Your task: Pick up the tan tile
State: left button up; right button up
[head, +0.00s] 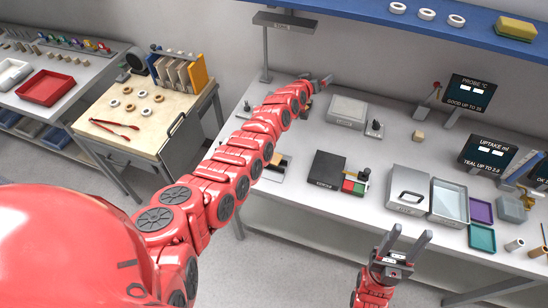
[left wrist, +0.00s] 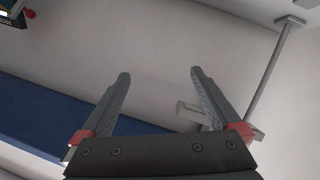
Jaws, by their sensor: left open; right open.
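A small tan block (head: 418,135) sits on the white bench, left of and below the probe display; it is the tan piece that I make out clearly, though I cannot tell if it is the tile. My left gripper (head: 322,82) is at the back of the bench, away from the tan block, to its left. In the left wrist view my left gripper (left wrist: 160,74) is open with nothing between its fingers. My right gripper (head: 410,234) is open and empty near the bench's front edge, below the tan block. No tan tile shows in the left wrist view.
A grey box (head: 348,110), a black slab (head: 326,168), a lidded box with a handle (head: 408,190), a grey tray (head: 450,203), a purple tray (head: 480,211) and a teal tray (head: 482,238) stand on the bench. A blue shelf (head: 400,20) hangs above.

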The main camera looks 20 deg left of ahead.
pick_arm(q)
jog(key=s+d+m+g+h, duration=0.1)
jog(key=s+d+m+g, duration=0.1)
jog(key=s+g, duration=0.15)
jog(key=m+g+y, duration=0.2)
jog(key=g+y, duration=0.2)
jog(key=g, duration=0.6)
send_over(275, 157)
notch_tip(275, 157, down, 10)
jog(key=b, duration=0.5)
jog(key=shift+s+a+f, duration=0.1)
jog(key=shift+a+f, duration=0.05)
jog(key=shift+f, duration=0.9)
jog(key=shift+f+p, duration=0.25)
jog(key=shift+p, duration=0.15)
notch_tip(275, 157, down, 4)
jog(key=shift+r+p, duration=0.15)
jog(key=shift+p, duration=0.9)
jog(key=shift+f, duration=0.55)
